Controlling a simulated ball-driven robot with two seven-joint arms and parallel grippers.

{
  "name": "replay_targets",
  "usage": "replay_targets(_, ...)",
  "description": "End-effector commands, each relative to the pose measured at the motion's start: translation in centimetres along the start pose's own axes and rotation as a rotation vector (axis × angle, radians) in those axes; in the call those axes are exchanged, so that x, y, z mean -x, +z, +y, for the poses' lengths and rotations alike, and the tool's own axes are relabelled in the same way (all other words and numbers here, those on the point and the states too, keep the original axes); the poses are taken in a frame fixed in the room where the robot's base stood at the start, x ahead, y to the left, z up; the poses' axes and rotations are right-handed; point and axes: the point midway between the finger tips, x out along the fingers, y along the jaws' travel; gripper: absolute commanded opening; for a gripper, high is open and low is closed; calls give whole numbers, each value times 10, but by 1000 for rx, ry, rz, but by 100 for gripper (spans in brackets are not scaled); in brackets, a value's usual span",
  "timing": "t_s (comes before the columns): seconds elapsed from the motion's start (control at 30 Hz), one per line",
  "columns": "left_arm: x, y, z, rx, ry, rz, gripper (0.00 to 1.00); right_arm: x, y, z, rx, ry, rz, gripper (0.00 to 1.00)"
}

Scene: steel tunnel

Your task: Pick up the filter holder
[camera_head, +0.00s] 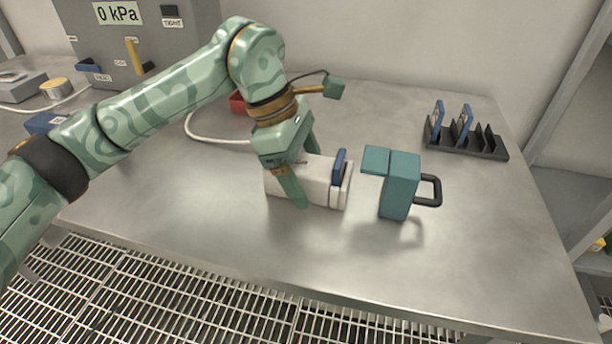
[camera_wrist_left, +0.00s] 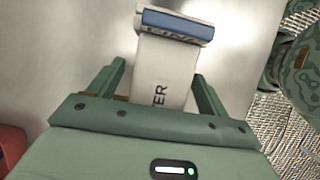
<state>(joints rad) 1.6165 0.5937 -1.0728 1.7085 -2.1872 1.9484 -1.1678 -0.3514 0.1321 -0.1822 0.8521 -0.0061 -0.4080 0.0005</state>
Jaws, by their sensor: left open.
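The filter holder (camera_head: 320,184) is a white block lying on the steel table, with a blue plate standing at its right end. In the left wrist view the white body (camera_wrist_left: 165,70) carries dark letters ending in "TER" and has the blue piece at its far end. My left gripper (camera_head: 306,177) is open, its fingers on either side of the white body, one on the near side and one on the far side. In the left wrist view the fingers (camera_wrist_left: 160,72) show gaps to the body. My right gripper is not in view.
A teal block with a black handle (camera_head: 400,186) stands just right of the holder. A black rack (camera_head: 470,145) with blue plates is at the back right. A grey box with a "0 kPa" display (camera_head: 118,12) stands at the back left. The front right table is clear.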

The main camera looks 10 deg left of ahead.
Motion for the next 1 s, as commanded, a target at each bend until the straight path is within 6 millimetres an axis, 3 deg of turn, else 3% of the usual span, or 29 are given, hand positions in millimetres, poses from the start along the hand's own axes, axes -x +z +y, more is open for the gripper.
replay_targets(0.67,-5,-2,0,1,-1,0,78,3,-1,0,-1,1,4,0)
replay_targets(0.8,-5,-2,0,1,-1,0,39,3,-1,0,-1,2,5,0)
replay_targets(0.87,-5,-2,0,1,-1,0,25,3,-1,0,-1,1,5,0)
replay_targets(1.0,-4,-2,0,0,1,-1,25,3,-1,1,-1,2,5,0)
